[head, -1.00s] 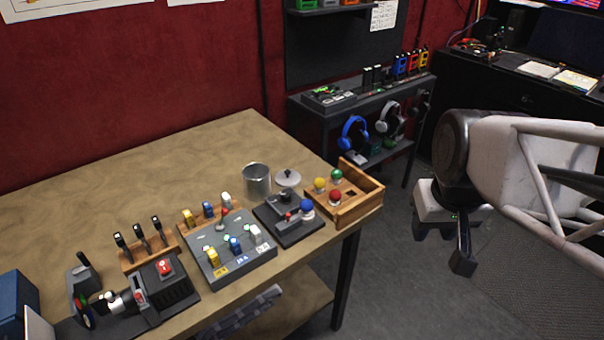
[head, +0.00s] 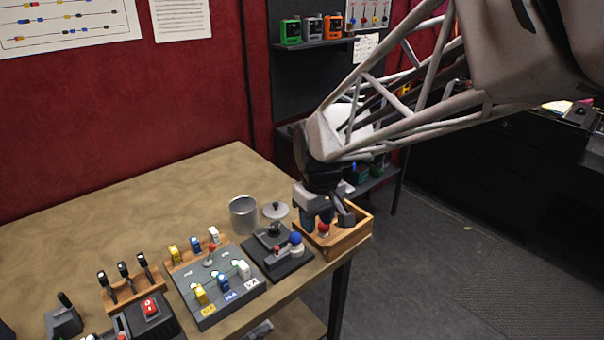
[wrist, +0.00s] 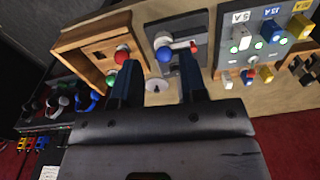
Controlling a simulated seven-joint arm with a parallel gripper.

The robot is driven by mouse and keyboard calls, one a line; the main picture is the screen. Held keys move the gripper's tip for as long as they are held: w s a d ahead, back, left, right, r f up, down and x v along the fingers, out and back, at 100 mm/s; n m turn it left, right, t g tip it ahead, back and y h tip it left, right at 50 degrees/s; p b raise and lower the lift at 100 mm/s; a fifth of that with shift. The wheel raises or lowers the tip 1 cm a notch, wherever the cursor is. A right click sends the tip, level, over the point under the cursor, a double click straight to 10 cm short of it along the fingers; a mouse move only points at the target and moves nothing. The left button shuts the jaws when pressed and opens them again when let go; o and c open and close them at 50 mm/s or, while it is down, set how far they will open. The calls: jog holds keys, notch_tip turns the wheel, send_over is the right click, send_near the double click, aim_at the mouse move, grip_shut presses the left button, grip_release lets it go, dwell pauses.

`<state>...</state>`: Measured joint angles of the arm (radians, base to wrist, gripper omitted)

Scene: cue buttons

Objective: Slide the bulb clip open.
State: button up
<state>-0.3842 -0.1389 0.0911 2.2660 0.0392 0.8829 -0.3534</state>
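A black base (head: 268,264) on the table holds a blue ball-shaped bulb (head: 296,238) on a pale collar, with a small red-tipped part (head: 277,250) beside it. This looks like the bulb clip device; whether the clip is open is too small to tell. In the wrist view the blue bulb (wrist: 163,42) and the red part (wrist: 194,47) lie beyond the fingertips. My gripper (head: 327,217) is over the wooden box, right of the device. In the wrist view its fingers (wrist: 160,78) are apart with nothing held between them.
The wooden box (head: 350,240) holds a red ball (head: 324,230) close to my fingers; a green ball shows in the wrist view (wrist: 111,79). A metal cup (head: 243,215) and a lid (head: 276,210) stand behind the device. A grey switch panel (head: 215,308) is on its left. The table's back left is clear.

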aim_at(277, 247)
jog(key=w+a+f+n, duration=0.1)
jog(key=a, duration=0.2)
jog(key=w+a+f, duration=0.1)
jog(key=a+f, duration=0.1)
jog(key=a, duration=0.1)
jog(key=w+a+f+n, duration=0.1)
jog(key=a, duration=0.2)
jog(key=shift+a+f+n+g, duration=0.2)
jog(key=shift+f+n+g, duration=0.1)
jog(key=shift+f+g, duration=0.1)
jog(key=shift+s+a+f, duration=0.1)
jog(key=shift+s+f, duration=0.05)
jog(key=shift+f, duration=3.7)
grip_shut()
